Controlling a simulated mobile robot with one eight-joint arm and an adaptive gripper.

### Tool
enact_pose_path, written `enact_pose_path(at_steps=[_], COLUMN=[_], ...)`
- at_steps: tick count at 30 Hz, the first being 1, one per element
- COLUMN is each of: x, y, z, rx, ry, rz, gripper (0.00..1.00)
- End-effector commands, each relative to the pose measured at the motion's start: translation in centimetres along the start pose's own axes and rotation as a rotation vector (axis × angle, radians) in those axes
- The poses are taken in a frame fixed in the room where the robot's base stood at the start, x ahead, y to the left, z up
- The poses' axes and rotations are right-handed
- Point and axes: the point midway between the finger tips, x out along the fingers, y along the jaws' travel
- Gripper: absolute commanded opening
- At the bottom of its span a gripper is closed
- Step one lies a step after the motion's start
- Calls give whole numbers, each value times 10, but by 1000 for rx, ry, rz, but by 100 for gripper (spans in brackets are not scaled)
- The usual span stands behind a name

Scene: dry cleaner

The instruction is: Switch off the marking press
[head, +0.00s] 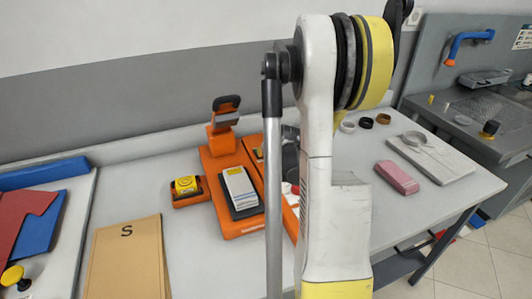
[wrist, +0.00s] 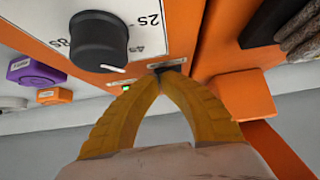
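The orange marking press (head: 220,160) stands on the white table in the head view, partly hidden behind my arm. In the wrist view its panel (wrist: 190,20) fills the upper part, with a black dial (wrist: 98,41) beside time marks. A small green light (wrist: 127,87) is lit below the dial. A small black switch (wrist: 168,67) sits at the panel's lower edge, partly covered by my fingertips. My gripper (wrist: 168,76) has its yellow fingers brought together at the switch, with nothing seen between them. I cannot tell whether they touch it. My gripper is hidden in the head view.
A small orange unit with a yellow top (head: 187,187) stands left of the press. A brown "S" folder (head: 125,258) lies in front. A pink block (head: 396,177) and a grey board (head: 432,157) lie at right. Bare tabletop shows between the folder and press.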

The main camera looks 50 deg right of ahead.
Motion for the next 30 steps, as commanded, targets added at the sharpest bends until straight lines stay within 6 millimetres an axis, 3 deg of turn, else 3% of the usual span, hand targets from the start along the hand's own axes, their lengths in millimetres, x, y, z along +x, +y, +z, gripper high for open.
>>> enact_pose_path(at_steps=[21, 30], x=[4, 4], y=[0, 0], z=[5, -3], rx=[0, 0], ry=[0, 0], rz=[0, 0], gripper=[0, 0])
